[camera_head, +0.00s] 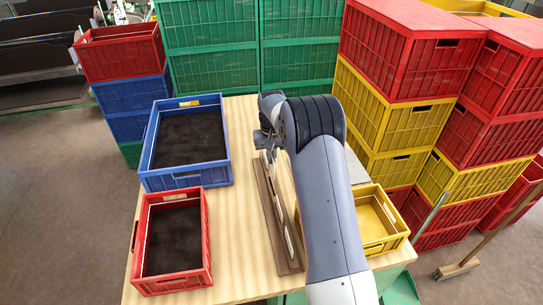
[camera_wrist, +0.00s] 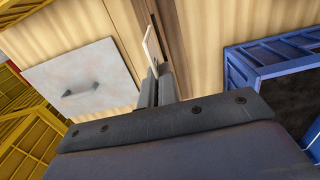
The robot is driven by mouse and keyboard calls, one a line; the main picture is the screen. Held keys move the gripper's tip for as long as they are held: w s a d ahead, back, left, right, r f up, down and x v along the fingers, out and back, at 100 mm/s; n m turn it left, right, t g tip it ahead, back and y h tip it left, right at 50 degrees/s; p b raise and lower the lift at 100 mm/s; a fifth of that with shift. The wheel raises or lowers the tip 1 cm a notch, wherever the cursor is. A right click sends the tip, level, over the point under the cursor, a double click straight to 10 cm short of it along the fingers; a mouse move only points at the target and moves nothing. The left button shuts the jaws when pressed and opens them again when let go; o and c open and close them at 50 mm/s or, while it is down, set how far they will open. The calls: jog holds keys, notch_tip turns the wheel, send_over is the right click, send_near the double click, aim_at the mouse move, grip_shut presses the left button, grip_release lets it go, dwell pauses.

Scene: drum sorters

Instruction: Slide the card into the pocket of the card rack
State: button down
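The card (camera_wrist: 151,45) is a thin pale plate, seen nearly edge-on in the wrist view. My gripper (camera_wrist: 158,84) is shut on its near end, and the card sticks out beyond the fingertips. The card rack (camera_wrist: 172,22) is a long brown strip just beside and behind the card; I cannot tell whether they touch. In the head view the rack (camera_head: 267,208) runs along the wooden table, with pale pieces along its length. There my gripper (camera_head: 268,150) is at the rack's far end, partly hidden by my arm. The pocket's opening is not clear.
On the table (camera_head: 235,150) stand a blue crate (camera_head: 190,182) and a red crate (camera_head: 178,284) left of the rack, and a yellow crate (camera_head: 388,243) to the right. A grey panel with a dark handle (camera_wrist: 82,90) lies beside the rack. Stacked crates (camera_head: 405,60) stand beyond the table.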

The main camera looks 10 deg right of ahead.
aim_at(272, 166)
jog(key=shift+f, duration=0.2)
jog(key=shift+f+b, duration=2.3)
jog(key=shift+f, duration=1.3)
jog(key=shift+f+b, duration=0.75)
jog(key=shift+f, duration=0.25)
jog(key=shift+f, duration=0.3)
jog(key=shift+f, duration=0.1)
jog(key=c, duration=1.6)
grip_release()
jog(key=shift+r+p, duration=1.5)
jog(key=shift+r, duration=1.55)
